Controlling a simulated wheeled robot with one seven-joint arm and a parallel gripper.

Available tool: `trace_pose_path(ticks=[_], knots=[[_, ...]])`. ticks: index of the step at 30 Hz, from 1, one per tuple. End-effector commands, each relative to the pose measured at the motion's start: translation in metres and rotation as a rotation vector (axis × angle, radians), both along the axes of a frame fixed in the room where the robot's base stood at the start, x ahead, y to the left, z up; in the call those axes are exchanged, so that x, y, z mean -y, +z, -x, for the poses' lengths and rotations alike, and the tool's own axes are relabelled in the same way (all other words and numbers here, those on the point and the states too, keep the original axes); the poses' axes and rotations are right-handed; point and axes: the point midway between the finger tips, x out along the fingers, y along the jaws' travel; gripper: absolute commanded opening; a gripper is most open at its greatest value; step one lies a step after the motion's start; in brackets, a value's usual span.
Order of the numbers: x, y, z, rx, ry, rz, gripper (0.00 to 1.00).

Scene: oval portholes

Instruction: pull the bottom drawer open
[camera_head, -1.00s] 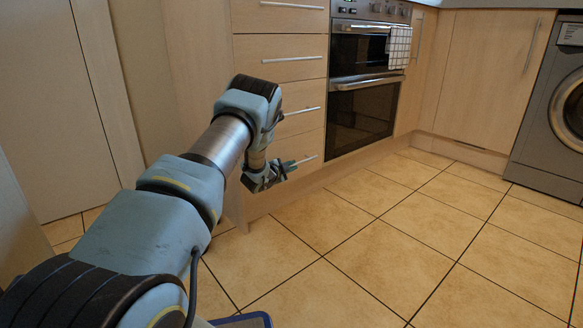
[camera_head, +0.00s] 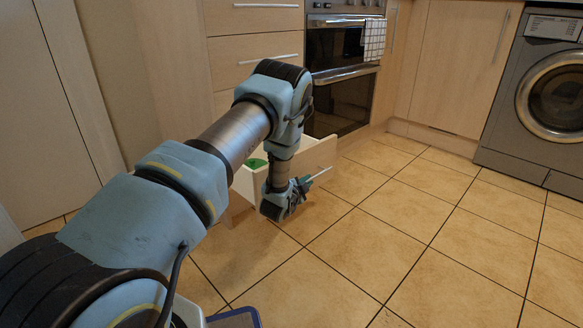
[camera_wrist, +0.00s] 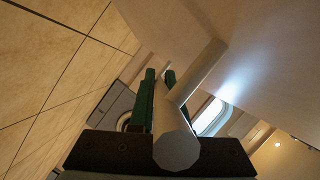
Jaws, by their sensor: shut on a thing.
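The bottom drawer (camera_head: 320,154) stands pulled out from the cabinet, with its pale wood front away from the cabinet face and its open top showing. Its silver bar handle (camera_head: 321,174) is on the front. My gripper (camera_head: 303,185) is shut on this handle. In the wrist view the handle (camera_wrist: 202,68) runs between the two green fingers of my gripper (camera_wrist: 160,88), with its round end close to the camera. My arm hides part of the drawer and its left side.
A green item (camera_head: 257,163) lies inside the drawer. Closed drawers (camera_head: 256,52) are above it. An oven (camera_head: 340,80) with a hanging towel (camera_head: 374,39) stands to the right, then a washing machine (camera_head: 540,90). The tiled floor (camera_head: 400,220) in front is clear.

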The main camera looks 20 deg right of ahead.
Motion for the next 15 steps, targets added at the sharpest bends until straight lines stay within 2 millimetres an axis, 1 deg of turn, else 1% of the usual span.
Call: trace_pose_path(ticks=[1,6,12,15], knots=[[0.007,0.002,0.016,-0.007,-0.005,-0.002,0.00],[0.027,0.002,0.059,-0.006,-0.005,-0.003,0.00],[0.047,0.001,0.101,-0.004,-0.004,-0.003,0.00],[0.055,0.001,0.117,-0.003,-0.003,-0.003,0.00]])
